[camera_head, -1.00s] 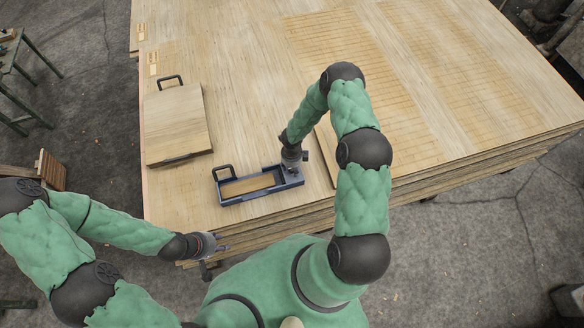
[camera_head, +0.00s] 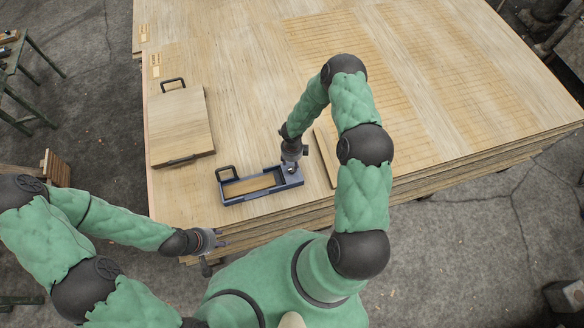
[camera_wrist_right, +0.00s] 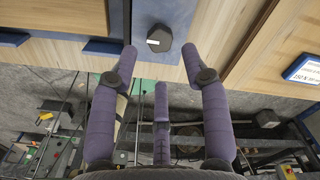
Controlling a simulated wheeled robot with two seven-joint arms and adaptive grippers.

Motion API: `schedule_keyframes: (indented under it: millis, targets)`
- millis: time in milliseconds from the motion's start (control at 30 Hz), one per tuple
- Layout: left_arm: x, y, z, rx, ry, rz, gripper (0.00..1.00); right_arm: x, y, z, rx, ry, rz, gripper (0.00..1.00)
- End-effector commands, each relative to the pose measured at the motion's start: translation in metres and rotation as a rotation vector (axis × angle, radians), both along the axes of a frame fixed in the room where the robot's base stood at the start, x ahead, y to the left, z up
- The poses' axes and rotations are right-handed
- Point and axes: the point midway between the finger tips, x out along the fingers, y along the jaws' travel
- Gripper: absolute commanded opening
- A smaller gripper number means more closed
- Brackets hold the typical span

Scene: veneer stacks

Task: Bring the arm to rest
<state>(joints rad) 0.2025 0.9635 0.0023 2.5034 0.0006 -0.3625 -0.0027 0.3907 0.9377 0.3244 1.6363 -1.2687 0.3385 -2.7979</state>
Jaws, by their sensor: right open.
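My right gripper (camera_head: 292,164) is at the right end of a blue tray-like tool (camera_head: 285,179) on the veneer stack. In the right wrist view the purple fingers of this gripper (camera_wrist_right: 160,66) are spread apart with nothing between them. A black knob (camera_wrist_right: 159,39) on the blue surface lies just beyond the fingertips, apart from them. My left gripper (camera_head: 207,241) hangs by the front edge of the stack at the left. Its fingers are too small to tell open or shut.
The veneer stack (camera_head: 245,60) fills the middle, its front edge close to me. A square board with black handles (camera_head: 180,125) lies at its left. A thin panel (camera_head: 322,145) lies behind my right arm. A green bench (camera_head: 20,95) stands at far left.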

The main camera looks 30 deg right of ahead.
Motion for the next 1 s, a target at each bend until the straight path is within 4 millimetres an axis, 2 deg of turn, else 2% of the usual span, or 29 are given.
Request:
schedule_keyframes:
  millis: [400, 567, 667, 1000]
  targets:
    - [0.000, 0.000, -0.001, 0.000, 0.000, 0.000, 0.40, -0.001, 0.001, -0.001, 0.002, 0.001, -0.003, 0.47]
    - [0.000, 0.000, -0.009, 0.000, 0.000, 0.000, 0.40, -0.009, 0.015, -0.008, 0.039, 0.015, -0.133, 0.47]
    - [0.000, 0.000, -0.020, 0.000, 0.000, 0.000, 0.40, -0.021, 0.037, -0.015, 0.090, 0.042, -0.344, 0.47]
    - [0.000, 0.000, -0.061, 0.000, 0.000, 0.000, 0.40, -0.067, 0.115, -0.032, 0.222, 0.233, -1.303, 0.47]
